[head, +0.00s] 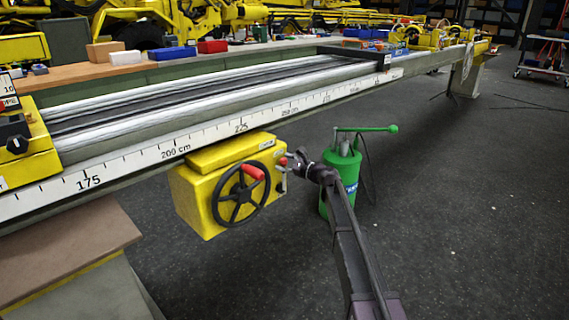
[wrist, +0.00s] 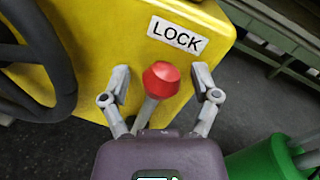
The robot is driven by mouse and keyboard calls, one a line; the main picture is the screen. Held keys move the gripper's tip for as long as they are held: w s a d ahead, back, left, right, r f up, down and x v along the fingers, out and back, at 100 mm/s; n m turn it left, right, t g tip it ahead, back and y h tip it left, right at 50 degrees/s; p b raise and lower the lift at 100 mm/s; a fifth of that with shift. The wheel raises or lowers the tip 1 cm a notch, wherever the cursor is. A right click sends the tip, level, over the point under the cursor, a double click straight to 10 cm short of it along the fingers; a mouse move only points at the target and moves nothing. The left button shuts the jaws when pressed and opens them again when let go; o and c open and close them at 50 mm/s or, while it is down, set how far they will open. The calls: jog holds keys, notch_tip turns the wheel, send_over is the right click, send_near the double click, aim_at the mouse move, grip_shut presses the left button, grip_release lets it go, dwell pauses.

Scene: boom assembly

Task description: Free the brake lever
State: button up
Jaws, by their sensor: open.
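The lever has a red knob (wrist: 162,76) on a grey stem and stands at the yellow box (wrist: 110,30) under a white LOCK label (wrist: 177,35). In the head view the knob (head: 283,161) is small at the box's right side. My gripper (wrist: 161,84) is open, with one finger on each side of the knob in the wrist view. Gaps show between the fingers and the knob. In the head view my gripper (head: 300,161) is just right of the box, close to the lever. The stem's lower end is hidden behind my gripper's body.
A black handwheel (head: 240,195) with a red handle is left of the lever; its rim (wrist: 55,60) also shows in the wrist view. A green pump (head: 341,175) stands right behind my arm. A scaled rail (head: 210,140) runs above the box. Open floor lies to the right.

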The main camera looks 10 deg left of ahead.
grip_shut()
jog(key=shift+d, duration=0.15)
jog(key=shift+a, duration=0.3)
